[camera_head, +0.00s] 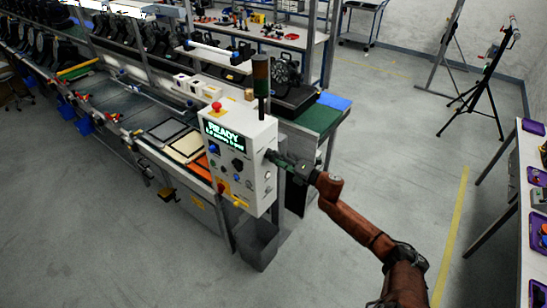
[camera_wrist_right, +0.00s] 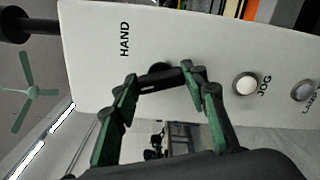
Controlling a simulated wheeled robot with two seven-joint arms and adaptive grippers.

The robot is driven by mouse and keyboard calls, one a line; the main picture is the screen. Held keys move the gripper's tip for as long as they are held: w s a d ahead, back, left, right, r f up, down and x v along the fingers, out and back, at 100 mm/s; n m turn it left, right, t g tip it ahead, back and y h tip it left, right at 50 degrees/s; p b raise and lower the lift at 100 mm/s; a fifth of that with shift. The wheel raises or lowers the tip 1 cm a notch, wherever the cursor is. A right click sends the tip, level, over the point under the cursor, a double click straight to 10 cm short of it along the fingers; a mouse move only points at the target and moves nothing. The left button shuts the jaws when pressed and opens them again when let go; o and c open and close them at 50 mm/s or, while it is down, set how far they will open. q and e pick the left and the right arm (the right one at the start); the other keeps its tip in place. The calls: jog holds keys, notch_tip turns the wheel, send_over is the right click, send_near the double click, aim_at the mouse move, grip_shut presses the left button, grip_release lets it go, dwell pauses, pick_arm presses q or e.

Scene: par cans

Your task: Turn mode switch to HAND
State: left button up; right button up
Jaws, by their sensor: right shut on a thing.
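The white control box (camera_head: 238,158) with a lit green READY display (camera_head: 224,138) stands at the end of the bench. On its side panel (camera_wrist_right: 95,75) is a black mode switch (camera_wrist_right: 160,74), beside the printed word HAND (camera_wrist_right: 124,40). My right gripper (camera_head: 273,157) reaches the side panel from the right. In the right wrist view its green fingers (camera_wrist_right: 160,77) are closed around the switch's dark handle, one finger on each side. The fingers partly hide the switch, and I cannot tell which mark it points to. My left gripper is not in view.
A white JOG button (camera_wrist_right: 246,84) and another round button (camera_wrist_right: 303,91) sit on the same panel, right of the switch. A red button (camera_head: 216,106) and a dark signal tower (camera_head: 261,85) top the box. Open floor (camera_head: 400,130) lies to the right.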

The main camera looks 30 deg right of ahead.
jog(key=m+p, duration=0.2)
jog(key=m, duration=0.2)
jog(key=m+p, duration=0.1)
jog(key=m, duration=0.3)
jog(key=m+p, duration=0.2)
jog(key=m, duration=0.2)
jog(key=shift+d+f+p, duration=0.1)
jog(key=shift+f+p, duration=0.2)
jog(key=shift+p, duration=0.05)
jog(key=shift+s+m, duration=0.1)
jog(key=shift+m, duration=0.2)
jog(key=o, duration=1.1)
jog(key=shift+o, duration=0.3)
jog(key=shift+r, duration=0.1)
jog(key=v, duration=1.2)
